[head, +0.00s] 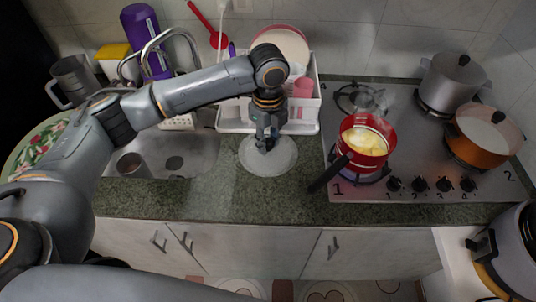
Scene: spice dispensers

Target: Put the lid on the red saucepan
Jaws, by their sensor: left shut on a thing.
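The red saucepan (387,131) stands on the stove's front left burner, with its dark handle pointing down and left. It is uncovered and holds yellow food (365,141). A round translucent lid (282,164) is at the counter, left of the stove and in front of the dish rack. My left gripper (266,143) points down over the middle of the lid and is shut on it; the fingers hide the knob. I cannot tell whether the lid touches the counter. My right gripper is not in view.
A steel pot (450,83) with a lid and an orange pan (484,140) stand on the right burners. The stove knobs (420,185) line the front edge. A dish rack (312,115) stands behind the lid, and the sink (195,160) is to its left.

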